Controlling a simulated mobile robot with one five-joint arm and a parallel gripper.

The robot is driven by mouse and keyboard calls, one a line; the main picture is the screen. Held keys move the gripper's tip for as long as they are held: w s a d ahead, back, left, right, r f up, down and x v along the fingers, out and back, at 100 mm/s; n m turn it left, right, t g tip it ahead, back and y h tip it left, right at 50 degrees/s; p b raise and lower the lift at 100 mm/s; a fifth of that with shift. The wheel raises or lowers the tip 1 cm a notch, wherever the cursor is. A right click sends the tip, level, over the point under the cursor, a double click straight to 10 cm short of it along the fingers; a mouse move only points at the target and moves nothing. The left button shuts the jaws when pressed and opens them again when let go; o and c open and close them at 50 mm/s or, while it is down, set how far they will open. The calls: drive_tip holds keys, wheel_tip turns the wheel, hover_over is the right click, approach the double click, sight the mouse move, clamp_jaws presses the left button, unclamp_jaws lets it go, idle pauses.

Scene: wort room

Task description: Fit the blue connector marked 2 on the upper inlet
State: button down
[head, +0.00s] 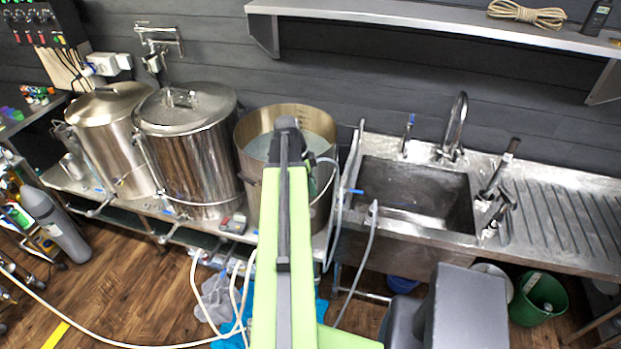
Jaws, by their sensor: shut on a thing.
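My green arm reaches up the middle of the head view and ends in front of the open steel kettle (255,125). My gripper cannot be made out; the arm's end hides that place. No marking 2 can be read on anything. A small blue piece (355,191) shows on the hose by the sink's left edge. Another blue-topped piece (408,121) stands behind the sink. Whether either is the connector, I cannot tell. The upper inlet cannot be picked out; my arm covers much of the open kettle's front.
Two lidded kettles, one shiny (190,160) and one duller (108,145), stand to the left. A sink (415,240) with a tap (458,115) is at right. Pale hoses (130,345) cross the wooden floor. A green bucket (540,300) stands under the drainboard (570,235). A shelf (440,25) hangs above.

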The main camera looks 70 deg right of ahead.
drive_tip(key=shift+s+f+b, duration=0.1)
drive_tip(key=shift+f+b, duration=3.55)
drive_tip(key=shift+b, duration=0.1)
drive_tip(key=shift+f+b, duration=1.3)
drive_tip(key=shift+f, duration=0.05)
drive_tip(key=c, duration=0.9)
unclamp_jaws()
drive_tip(key=shift+r, duration=0.1)
drive_tip(key=p+v, duration=1.6)
drive_tip(key=v, duration=0.1)
drive_tip(key=shift+r+p, duration=0.15)
drive_tip(key=shift+p, duration=0.25)
drive_tip(key=shift+w+a, duration=0.1)
drive_tip(key=shift+w, duration=0.15)
